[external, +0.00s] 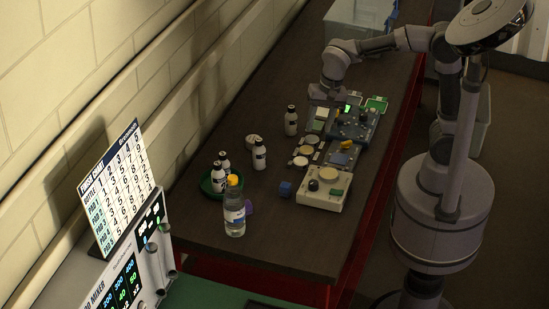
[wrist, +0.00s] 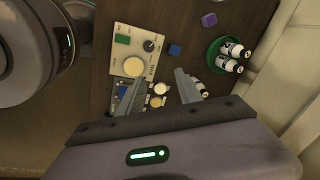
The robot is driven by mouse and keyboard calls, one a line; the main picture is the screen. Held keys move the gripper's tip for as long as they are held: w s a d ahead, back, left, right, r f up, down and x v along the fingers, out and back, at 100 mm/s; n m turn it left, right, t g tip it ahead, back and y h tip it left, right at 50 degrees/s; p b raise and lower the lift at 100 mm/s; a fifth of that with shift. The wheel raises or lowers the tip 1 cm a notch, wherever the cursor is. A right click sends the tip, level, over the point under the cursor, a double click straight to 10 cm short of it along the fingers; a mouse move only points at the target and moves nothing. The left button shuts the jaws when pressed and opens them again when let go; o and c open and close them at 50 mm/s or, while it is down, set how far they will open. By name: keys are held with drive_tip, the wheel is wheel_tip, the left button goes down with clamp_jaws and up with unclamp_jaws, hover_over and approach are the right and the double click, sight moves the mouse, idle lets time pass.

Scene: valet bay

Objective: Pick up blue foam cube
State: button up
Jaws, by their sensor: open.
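The blue foam cube (external: 285,188) sits on the dark workbench, just left of the cream box with knobs (external: 324,188). In the wrist view the blue cube (wrist: 174,50) lies beyond my fingertips, right of the cream box (wrist: 140,48), with clear bench around it. My gripper (wrist: 156,82) is open, its two fingers apart with nothing held between them. In the external view my gripper (external: 321,94) is high over the far part of the bench, well away from the cube; its fingers are hard to make out there.
A clear bottle with an orange cap (external: 235,212) stands near a purple block (external: 248,207) and a green round tray (external: 206,186) of small bottles. More small bottles (external: 291,121) stand farther back. A blue panel (external: 352,124) and a clear bin (external: 352,18) occupy the far bench.

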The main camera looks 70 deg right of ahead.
drive_tip(key=w+a+f+m+g+p, duration=0.1)
drive_tip(key=w+a+f+m, duration=0.1)
drive_tip(key=w, duration=0.3)
drive_tip(key=m+g+h+p, duration=0.1)
drive_tip(key=m+h, duration=0.1)
drive_tip(key=m, duration=0.2)
approach(285, 185)
drive_tip(key=f+b, duration=0.2)
drive_tip(key=f, duration=0.1)
drive_tip(key=f+b, duration=0.1)
drive_tip(key=shift+w+d+f, duration=0.1)
drive_tip(key=shift+w+f, duration=0.1)
drive_tip(key=shift+w, duration=0.1)
drive_tip(key=f+b, duration=0.1)
drive_tip(key=f, duration=0.2)
drive_tip(key=d+f+b, duration=0.1)
drive_tip(key=f, duration=0.2)
drive_tip(key=shift+s+d+f, duration=0.1)
drive_tip(key=shift+s, duration=0.05)
drive_tip(key=shift+c, duration=0.4)
clamp_jaws()
